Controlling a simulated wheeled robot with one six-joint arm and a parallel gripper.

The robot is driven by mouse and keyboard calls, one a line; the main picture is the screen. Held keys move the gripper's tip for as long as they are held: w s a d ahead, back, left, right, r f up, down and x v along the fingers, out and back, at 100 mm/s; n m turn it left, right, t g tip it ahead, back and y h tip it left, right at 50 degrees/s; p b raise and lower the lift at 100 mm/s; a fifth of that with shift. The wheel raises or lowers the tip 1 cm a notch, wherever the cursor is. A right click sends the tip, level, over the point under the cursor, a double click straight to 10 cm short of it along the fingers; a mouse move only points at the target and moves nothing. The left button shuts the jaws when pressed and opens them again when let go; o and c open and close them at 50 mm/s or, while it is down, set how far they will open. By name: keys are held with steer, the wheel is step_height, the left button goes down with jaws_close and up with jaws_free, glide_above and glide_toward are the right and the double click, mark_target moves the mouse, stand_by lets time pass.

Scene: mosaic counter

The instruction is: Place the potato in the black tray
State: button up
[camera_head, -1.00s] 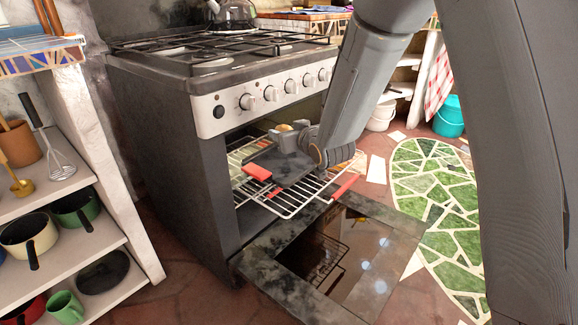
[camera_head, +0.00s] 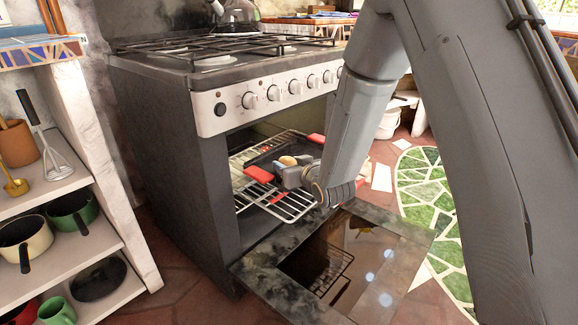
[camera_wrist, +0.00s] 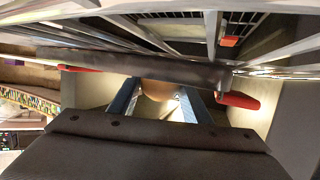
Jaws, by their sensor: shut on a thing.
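The black tray (camera_head: 262,157) lies on the oven rack inside the open oven, with red handles (camera_head: 258,174) at its ends. My gripper (camera_head: 291,171) is shut on the tan, rounded potato (camera_head: 287,160) and holds it at the tray. In the wrist view, the potato (camera_wrist: 157,90) sits between the two fingers, partly hidden by my wrist. The dark tray edge (camera_wrist: 130,66) crosses in front of it, with a red handle (camera_wrist: 238,100) to the right. I cannot tell whether the potato touches the tray floor.
The wire rack (camera_head: 290,206) sticks out of the oven. The lowered oven door (camera_head: 262,270) lies below my gripper. The stove body (camera_head: 175,170) stands at left. Shelves with pots (camera_head: 72,213) are farther left. A green mosaic floor patch (camera_head: 425,185) is at right.

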steer(key=o, duration=1.1)
steer(key=shift+f, duration=0.1)
steer(key=shift+o, duration=0.2)
